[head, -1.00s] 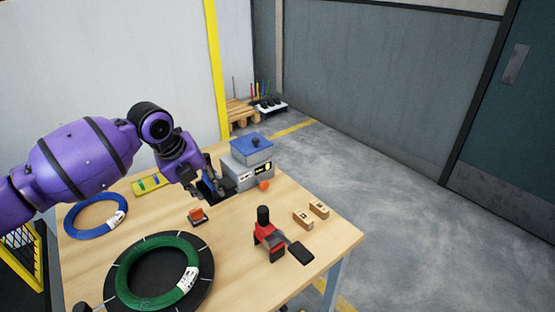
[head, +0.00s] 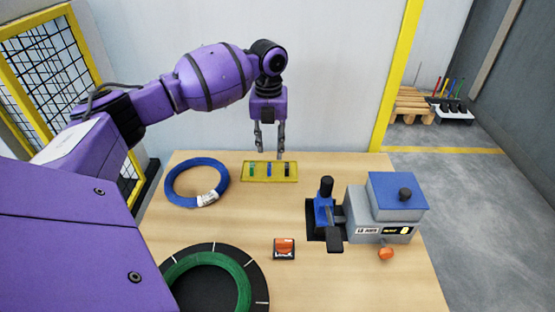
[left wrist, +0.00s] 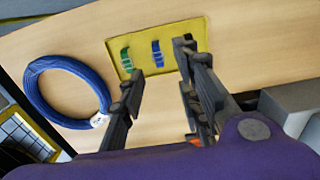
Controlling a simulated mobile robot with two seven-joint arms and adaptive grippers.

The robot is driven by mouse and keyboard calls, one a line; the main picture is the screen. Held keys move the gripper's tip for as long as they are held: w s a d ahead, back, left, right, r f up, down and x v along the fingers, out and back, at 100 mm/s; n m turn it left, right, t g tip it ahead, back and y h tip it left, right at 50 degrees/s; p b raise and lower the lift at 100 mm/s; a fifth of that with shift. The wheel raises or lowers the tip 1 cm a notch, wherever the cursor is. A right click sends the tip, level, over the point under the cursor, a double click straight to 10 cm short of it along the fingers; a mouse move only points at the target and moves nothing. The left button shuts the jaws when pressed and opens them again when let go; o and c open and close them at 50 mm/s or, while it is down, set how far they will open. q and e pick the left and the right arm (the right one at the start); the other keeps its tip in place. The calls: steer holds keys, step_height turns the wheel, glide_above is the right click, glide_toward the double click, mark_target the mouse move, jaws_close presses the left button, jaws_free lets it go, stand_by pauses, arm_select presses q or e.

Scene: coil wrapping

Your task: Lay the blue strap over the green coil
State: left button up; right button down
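A yellow tray (head: 277,178) at the back of the table holds a green strap (head: 252,168), a blue strap (head: 268,169) and a black strap (head: 287,170). In the left wrist view the blue strap (left wrist: 157,54) lies in the tray between my fingers. My left gripper (head: 269,150) is open and empty, pointing down above the tray, apart from the blue strap. The green coil (head: 240,275) lies on a round black plate (head: 258,272) at the front left, partly hidden by my own body. My right gripper is not in view.
A blue coil (head: 172,181) lies left of the tray. A blue tool with a black handle (head: 325,208) stands beside a grey box with a blue lid (head: 398,190). A small orange-and-black item (head: 284,248) lies mid-table. Wood shows bare between these.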

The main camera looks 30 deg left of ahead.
mark_target(269, 166)
arm_select(q)
step_height(269, 166, down, 7)
steer(key=shift+a+f, duration=0.1)
steer(key=shift+a, duration=0.05)
steer(key=shift+c, duration=0.5)
jaws_close()
